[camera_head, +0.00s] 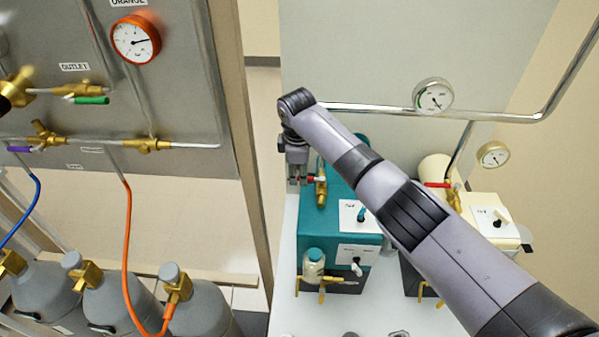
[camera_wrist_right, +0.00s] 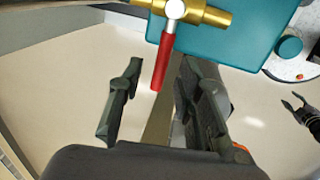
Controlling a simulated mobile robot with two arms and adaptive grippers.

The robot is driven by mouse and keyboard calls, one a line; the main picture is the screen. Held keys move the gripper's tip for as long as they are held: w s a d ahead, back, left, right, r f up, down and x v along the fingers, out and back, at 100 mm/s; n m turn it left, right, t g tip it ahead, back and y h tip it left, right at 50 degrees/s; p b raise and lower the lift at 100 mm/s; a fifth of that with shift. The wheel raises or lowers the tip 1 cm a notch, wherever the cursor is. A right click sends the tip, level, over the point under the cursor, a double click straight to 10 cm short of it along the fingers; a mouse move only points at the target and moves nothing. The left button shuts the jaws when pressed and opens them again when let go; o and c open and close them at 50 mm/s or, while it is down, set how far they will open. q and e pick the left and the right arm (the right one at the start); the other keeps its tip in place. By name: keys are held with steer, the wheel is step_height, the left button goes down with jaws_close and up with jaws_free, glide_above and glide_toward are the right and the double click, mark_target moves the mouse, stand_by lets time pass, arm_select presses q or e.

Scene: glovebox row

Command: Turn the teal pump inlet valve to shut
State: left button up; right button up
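The teal pump (camera_head: 325,240) stands on a white surface in the head view and its teal body (camera_wrist_right: 235,40) fills the top of the right wrist view. Its brass inlet valve (camera_head: 321,188) is at the top left of the pump. In the right wrist view the brass valve (camera_wrist_right: 205,12) has a red lever (camera_wrist_right: 162,60) pointing down the picture. My right gripper (camera_head: 297,182) is beside the valve; in its wrist view the gripper (camera_wrist_right: 160,100) is open, with the lever between its fingers, apparently not gripped. My left gripper (camera_wrist_right: 300,108) shows small and open at the right edge.
A cream pump (camera_head: 485,212) with another red-handled valve stands to the right, partly behind my right arm. A gas panel (camera_head: 190,100) with an orange gauge (camera_head: 136,39) and grey cylinders (camera_head: 205,305) are at the left. A steel pipe (camera_head: 380,109) runs behind the pumps.

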step_height(320, 180, up, 11)
steer(key=s, duration=0.2)
steer(key=shift+f, duration=0.2)
steer(key=shift+a, duration=0.1)
stand_by(0.5)
